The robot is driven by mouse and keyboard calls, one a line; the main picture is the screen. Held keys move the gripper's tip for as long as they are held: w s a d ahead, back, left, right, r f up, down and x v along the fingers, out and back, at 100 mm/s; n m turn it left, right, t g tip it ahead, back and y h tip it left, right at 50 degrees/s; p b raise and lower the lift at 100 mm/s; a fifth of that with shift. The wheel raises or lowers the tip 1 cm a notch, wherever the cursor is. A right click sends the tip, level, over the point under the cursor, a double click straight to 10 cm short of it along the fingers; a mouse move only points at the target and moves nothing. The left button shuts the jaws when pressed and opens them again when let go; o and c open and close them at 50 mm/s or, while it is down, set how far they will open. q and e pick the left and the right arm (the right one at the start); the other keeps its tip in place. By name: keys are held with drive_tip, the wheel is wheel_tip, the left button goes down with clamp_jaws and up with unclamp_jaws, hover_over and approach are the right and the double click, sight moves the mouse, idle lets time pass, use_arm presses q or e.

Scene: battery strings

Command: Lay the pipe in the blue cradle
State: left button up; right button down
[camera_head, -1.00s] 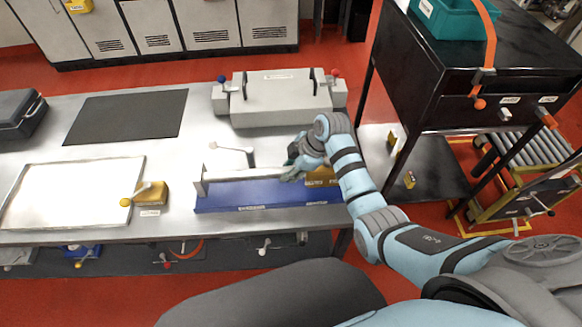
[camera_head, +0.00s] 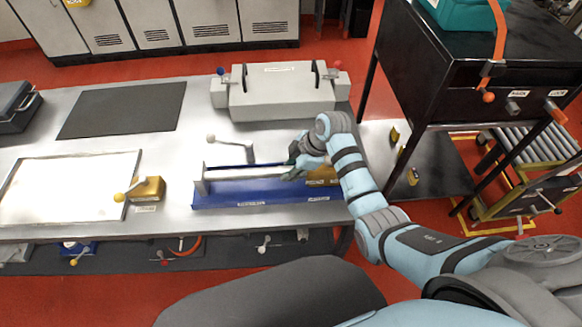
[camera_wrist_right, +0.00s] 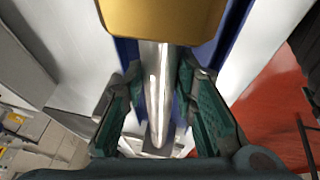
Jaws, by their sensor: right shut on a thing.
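The blue cradle (camera_head: 250,193) lies at the front edge of the metal bench, with a yellow block (camera_head: 322,174) at its right end. The silver pipe (camera_head: 240,173) lies lengthwise along the cradle; I cannot tell whether it is fully seated. My right gripper (camera_head: 296,168) is at the pipe's right part, just left of the yellow block. In the right wrist view, the pipe (camera_wrist_right: 156,95) runs between the green fingers (camera_wrist_right: 158,112) and meets the yellow block (camera_wrist_right: 160,15). The gripper is shut on the pipe. My left gripper is out of view.
A lever with a pale ball (camera_head: 211,138) stands behind the cradle. A grey fixture (camera_head: 280,97) is at the back. A pale tray (camera_head: 70,190), a yellow clamp (camera_head: 150,188) and a dark mat (camera_head: 122,110) lie left. A black cart (camera_head: 480,60) stands right of the bench.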

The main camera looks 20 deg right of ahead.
drive_tip(key=shift+f, duration=0.25)
drive_tip(key=c, duration=1.2)
unclamp_jaws()
drive_tip(key=shift+s, duration=0.15)
